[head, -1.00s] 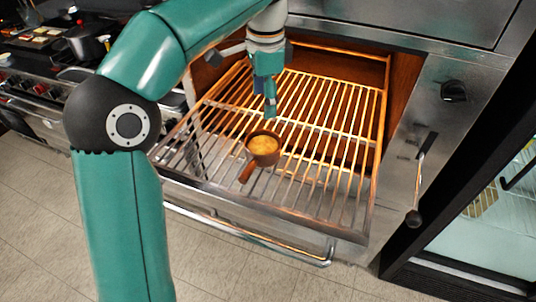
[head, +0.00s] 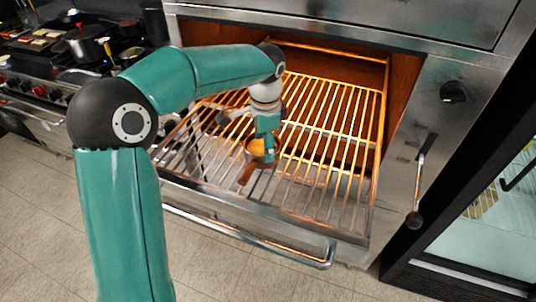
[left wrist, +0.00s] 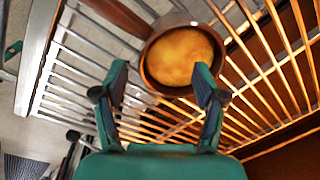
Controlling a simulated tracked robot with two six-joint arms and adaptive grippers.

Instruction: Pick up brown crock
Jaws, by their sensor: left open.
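The brown crock (head: 252,147) sits on the pulled-out wire rack, a small round pot with a golden-brown filling and a stubby handle (head: 246,174) pointing toward the front left. My left gripper (head: 268,160) is right over the crock and hides part of it in the head view. In the left wrist view the crock (left wrist: 180,57) lies just beyond the fingertips of my open left gripper (left wrist: 161,82), with its handle toward the upper left. The fingers are apart, and I cannot tell whether they touch the rim. My right gripper is not in view.
The wire rack (head: 325,120) slides out of an open steel oven, with glowing bars toward the back. A front bar handle (head: 250,238) runs below it. A stove with a pot (head: 84,44) stands at left, and a lever (head: 420,180) hangs at right. The rack's right side is empty.

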